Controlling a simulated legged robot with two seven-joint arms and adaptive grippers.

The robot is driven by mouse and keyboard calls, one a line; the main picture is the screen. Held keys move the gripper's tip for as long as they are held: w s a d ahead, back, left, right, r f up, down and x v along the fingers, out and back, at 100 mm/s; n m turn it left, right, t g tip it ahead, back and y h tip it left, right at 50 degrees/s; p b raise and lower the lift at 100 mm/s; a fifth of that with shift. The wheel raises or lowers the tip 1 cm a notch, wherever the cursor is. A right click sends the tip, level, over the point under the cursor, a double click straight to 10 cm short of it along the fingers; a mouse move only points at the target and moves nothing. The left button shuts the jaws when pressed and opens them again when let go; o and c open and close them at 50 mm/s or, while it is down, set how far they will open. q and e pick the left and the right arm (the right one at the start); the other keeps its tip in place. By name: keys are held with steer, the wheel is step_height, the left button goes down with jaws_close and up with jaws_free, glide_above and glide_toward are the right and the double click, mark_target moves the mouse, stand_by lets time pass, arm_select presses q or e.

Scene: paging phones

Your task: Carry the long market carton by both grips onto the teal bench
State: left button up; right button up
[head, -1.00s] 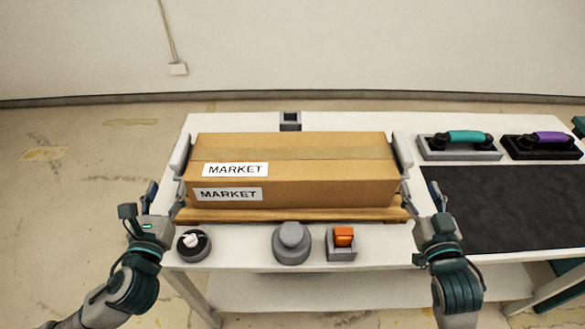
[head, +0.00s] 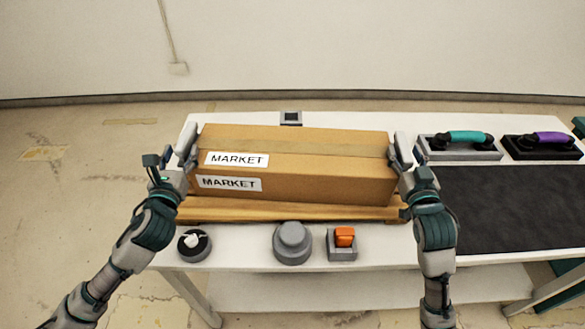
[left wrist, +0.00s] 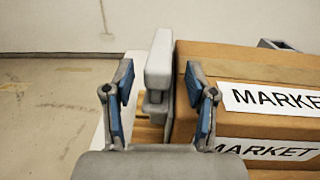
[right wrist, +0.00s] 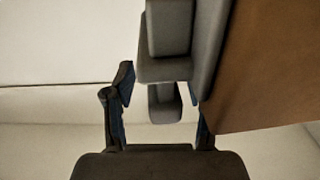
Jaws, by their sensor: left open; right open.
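The long brown market carton (head: 300,180), with two white MARKET labels, sits over a wooden pallet (head: 290,211) on the white table. It is slightly skewed to the pallet. It also shows in the left wrist view (left wrist: 245,70) and right wrist view (right wrist: 270,70). My left gripper (head: 178,154) is open at the carton's left end, its fingers either side of the pale left grip (left wrist: 159,62). My right gripper (head: 408,160) is open at the right end, with the grey right grip (right wrist: 163,103) between its fingers. Teal structure (head: 578,126) shows at the right edge; the bench is mostly out of view.

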arm_select(q)
steer(key=shift+f, duration=0.15)
jaws_close()
arm_select(e)
jaws_close()
steer(key=shift+r, duration=0.1)
